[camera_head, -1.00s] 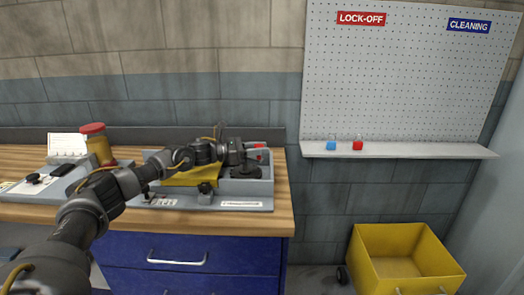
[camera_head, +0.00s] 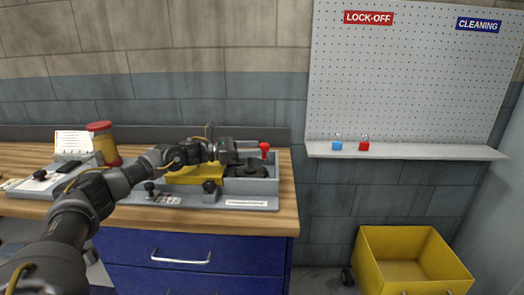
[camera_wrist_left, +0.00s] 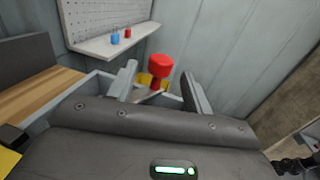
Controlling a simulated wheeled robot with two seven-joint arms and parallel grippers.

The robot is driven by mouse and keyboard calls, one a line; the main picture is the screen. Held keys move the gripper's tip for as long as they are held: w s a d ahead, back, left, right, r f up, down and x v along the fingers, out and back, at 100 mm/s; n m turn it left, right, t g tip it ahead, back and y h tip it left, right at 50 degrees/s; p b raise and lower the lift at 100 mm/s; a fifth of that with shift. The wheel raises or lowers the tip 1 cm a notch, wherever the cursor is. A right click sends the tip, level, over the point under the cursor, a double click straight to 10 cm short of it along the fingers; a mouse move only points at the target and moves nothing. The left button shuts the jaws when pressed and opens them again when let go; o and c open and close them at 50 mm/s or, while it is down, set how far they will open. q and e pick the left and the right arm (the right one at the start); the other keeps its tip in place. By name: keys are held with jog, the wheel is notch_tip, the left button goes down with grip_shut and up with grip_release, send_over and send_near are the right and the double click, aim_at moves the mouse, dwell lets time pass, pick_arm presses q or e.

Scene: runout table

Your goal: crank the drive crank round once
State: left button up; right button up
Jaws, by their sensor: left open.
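The drive crank's red knob (camera_head: 264,148) stands up at the right of the grey machine tray (camera_head: 250,186), above a dark round base (camera_head: 250,170). My left gripper (camera_head: 256,149) reaches in from the left, level with the knob and close to it. In the left wrist view the red knob (camera_wrist_left: 159,68) shows between the two spread fingers (camera_wrist_left: 160,86), with space to each side of it. The fingers are open. Whether the knob lies fully inside the jaws is hard to tell. The crank's arm is mostly hidden. My right gripper is not in view.
A yellow part (camera_head: 196,174) and a black knob (camera_head: 210,187) lie under my left arm. A red-lidded jar (camera_head: 104,143) and a paper card (camera_head: 73,143) stand at left. A shelf (camera_head: 405,151) with blue and red padlocks and a yellow bin (camera_head: 410,260) are right.

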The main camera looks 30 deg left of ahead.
pick_arm(q)
jog(key=b+v, duration=0.1)
jog(key=v, duration=0.5)
jog(key=shift+s, duration=0.2)
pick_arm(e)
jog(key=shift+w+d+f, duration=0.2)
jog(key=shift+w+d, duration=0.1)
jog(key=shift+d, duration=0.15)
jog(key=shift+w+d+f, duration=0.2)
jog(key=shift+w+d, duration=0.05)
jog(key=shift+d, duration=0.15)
pick_arm(q)
jog(key=shift+a, duration=0.15)
jog(key=shift+c, duration=0.4)
